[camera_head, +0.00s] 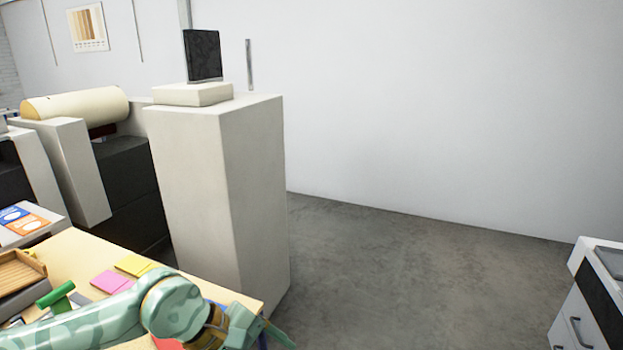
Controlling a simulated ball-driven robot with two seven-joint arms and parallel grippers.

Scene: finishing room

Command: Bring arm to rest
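My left arm, green with a marbled pattern, comes in from the lower left over the wooden table (82,249). My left gripper (268,334) is at the bottom of the view, by the table's right corner. It is seen at a steep angle near the lower picture edge, so I cannot tell whether its fingers are open or shut. No object shows clearly in it. My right arm and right gripper are not in view.
On the table are a pink note pad (112,282), a yellow one (134,265), a green-handled tool (56,294) and a wooden tray (20,270). A tall pale machine cabinet (220,190) stands behind. Grey floor (400,270) is clear up to a drawer cabinet (585,320).

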